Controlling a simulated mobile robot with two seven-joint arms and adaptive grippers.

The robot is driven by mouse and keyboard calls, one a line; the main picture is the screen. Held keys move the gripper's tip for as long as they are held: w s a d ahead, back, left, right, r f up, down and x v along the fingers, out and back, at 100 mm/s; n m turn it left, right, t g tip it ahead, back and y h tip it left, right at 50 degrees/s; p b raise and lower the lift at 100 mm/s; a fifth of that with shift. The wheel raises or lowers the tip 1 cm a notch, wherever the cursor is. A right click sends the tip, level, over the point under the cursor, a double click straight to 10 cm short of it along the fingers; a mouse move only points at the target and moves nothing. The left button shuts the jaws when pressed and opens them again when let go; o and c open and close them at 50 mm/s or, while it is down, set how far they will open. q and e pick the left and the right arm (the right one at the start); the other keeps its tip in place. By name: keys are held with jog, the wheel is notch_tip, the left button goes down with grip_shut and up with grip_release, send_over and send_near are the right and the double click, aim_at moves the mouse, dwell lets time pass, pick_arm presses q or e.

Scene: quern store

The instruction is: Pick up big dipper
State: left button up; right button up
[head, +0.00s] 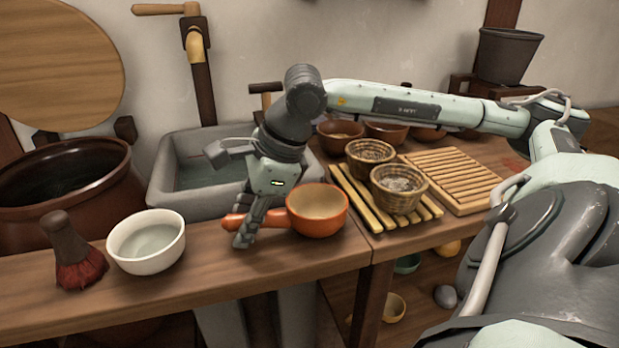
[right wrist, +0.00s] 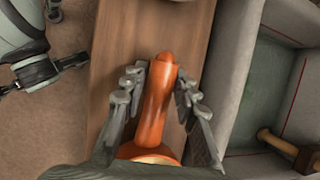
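The big dipper (head: 318,208) is an orange dipper with a round bowl and a stubby handle, on the wooden counter (head: 190,274) in the head view. Its handle points left. My right gripper (head: 248,222) reaches down over the handle, hiding part of it. In the right wrist view, the handle (right wrist: 158,105) lies between the two spread fingers of the right gripper (right wrist: 157,85), with narrow gaps at both sides. The bowl is mostly cut off at the bottom there. My left gripper is not in view.
A white bowl (head: 146,241) and a red-bristled brush (head: 75,262) stand left of the dipper. A stone basin (head: 172,190) is behind it. Two baskets (head: 399,188) on a slatted rack (head: 352,202) stand close on the right. The counter front between bowl and gripper is clear.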

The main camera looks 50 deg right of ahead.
grip_shut()
jog(key=shift+r, duration=0.1)
